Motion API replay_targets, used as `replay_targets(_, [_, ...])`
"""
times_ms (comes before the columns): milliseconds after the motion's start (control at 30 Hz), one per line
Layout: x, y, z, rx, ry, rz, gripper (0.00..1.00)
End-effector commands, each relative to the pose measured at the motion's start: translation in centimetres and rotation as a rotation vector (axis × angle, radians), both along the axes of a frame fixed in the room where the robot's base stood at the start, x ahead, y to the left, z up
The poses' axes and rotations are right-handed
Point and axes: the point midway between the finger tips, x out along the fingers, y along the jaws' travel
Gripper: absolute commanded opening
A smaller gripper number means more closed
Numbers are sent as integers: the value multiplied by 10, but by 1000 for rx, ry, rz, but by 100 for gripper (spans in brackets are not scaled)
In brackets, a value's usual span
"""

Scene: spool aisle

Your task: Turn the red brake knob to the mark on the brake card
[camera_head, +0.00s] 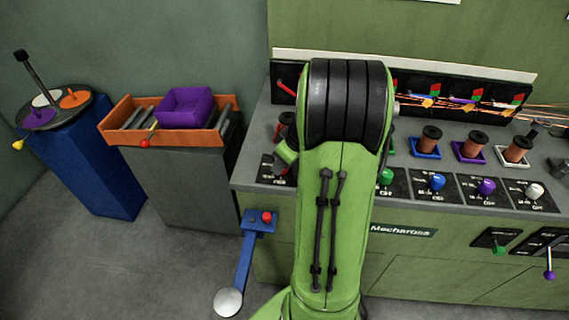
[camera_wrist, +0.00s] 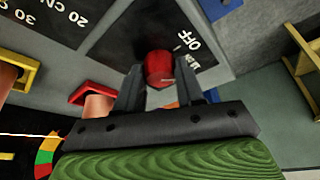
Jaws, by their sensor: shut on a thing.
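The red brake knob (camera_wrist: 158,68) sits on a black dial plate (camera_wrist: 130,30) in the wrist view, with "OFF" printed beside it. My gripper (camera_wrist: 160,80) is shut on the knob, one finger on either side. Part of the dial plate shows in the head view (camera_head: 273,171) at the left end of the bench, but my arm hides the knob there. I cannot make out the knob's pointer. I cannot identify the brake card or its mark in either view.
Green (camera_head: 386,176), blue (camera_head: 437,181), purple (camera_head: 486,187) and white (camera_head: 535,191) knobs line the bench front. Copper spools (camera_head: 430,140) stand behind them. A blue bracket with a red button (camera_head: 266,217) juts from the bench. An orange tray (camera_head: 118,136) stands left.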

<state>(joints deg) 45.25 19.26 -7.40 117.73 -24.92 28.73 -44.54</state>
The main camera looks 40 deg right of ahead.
Motion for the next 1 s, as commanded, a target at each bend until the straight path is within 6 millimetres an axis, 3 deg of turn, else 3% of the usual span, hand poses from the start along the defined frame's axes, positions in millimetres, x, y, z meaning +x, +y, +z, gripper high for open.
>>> replay_targets(1000, [3,7,1,-1,-1,-937,7])
